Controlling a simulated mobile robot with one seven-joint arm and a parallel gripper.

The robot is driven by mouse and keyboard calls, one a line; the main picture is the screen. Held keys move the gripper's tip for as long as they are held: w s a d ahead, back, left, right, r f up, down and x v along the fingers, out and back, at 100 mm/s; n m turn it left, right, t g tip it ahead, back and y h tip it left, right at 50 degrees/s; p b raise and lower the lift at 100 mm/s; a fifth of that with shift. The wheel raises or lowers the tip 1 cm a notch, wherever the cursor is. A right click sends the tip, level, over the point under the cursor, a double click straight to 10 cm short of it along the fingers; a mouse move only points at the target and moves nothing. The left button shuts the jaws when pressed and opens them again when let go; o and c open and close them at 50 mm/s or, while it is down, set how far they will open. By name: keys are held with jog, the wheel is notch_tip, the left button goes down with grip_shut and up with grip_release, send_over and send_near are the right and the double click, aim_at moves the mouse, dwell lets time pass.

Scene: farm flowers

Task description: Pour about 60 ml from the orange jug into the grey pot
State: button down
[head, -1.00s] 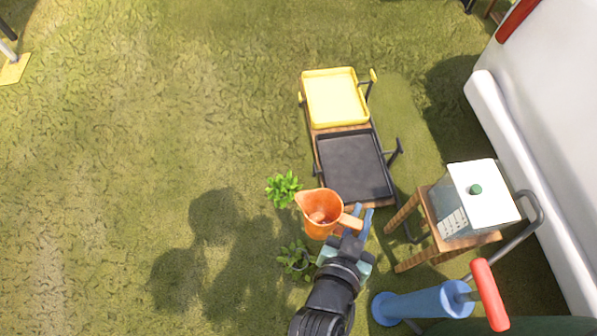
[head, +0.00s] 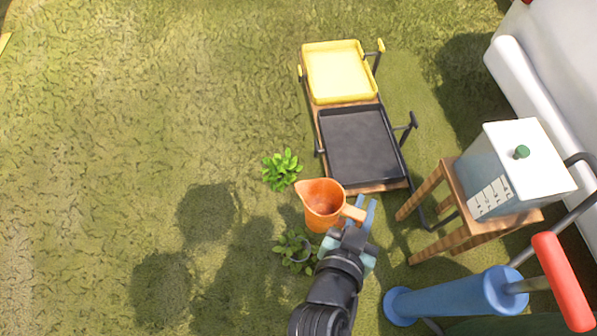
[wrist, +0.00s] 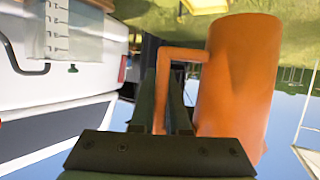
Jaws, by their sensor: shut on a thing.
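The orange jug (head: 318,214) is held in the air in the head view, about upright, with its spout to the left and its open top showing. My gripper (head: 364,210) is shut on the jug's handle at its right side. In the wrist view the jug (wrist: 240,80) stands right of my gripper (wrist: 167,100), its handle between the fingers. A leafy plant (head: 294,247) below the jug has a greyish pot rim (head: 303,256) partly showing. Another leafy plant (head: 282,169) is above-left of the jug; its pot is not visible. The jug's contents cannot be made out.
A cart with a yellow tray (head: 338,72) and a black tray (head: 360,147) stands behind the jug. A wooden stool (head: 440,190) with a white-topped container (head: 515,170) is at right. A blue cylinder with a red handle (head: 455,295) is at lower right. Grass at left is clear.

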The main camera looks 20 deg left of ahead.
jog(key=shift+n+y, duration=0.8)
jog(key=shift+y, duration=0.1)
jog(key=w+d+f+b, duration=0.2)
jog(key=f+b, duration=1)
jog(key=f, duration=0.7)
jog(key=w+d+f+b, duration=0.2)
jog(key=d+f+b, duration=0.1)
jog(key=f+b, duration=1)
jog(key=w+d+f+b, duration=0.2)
jog(key=f+b, duration=1.1)
jog(key=f, duration=1.2)
jog(key=shift+w+d+f, duration=0.15)
jog(key=shift+d+f, duration=0.05)
jog(key=shift+d, duration=0.45)
jog(key=shift+w+f+b, duration=0.15)
jog(key=shift+f+b, duration=0.2)
jog(key=shift+r, duration=0.1)
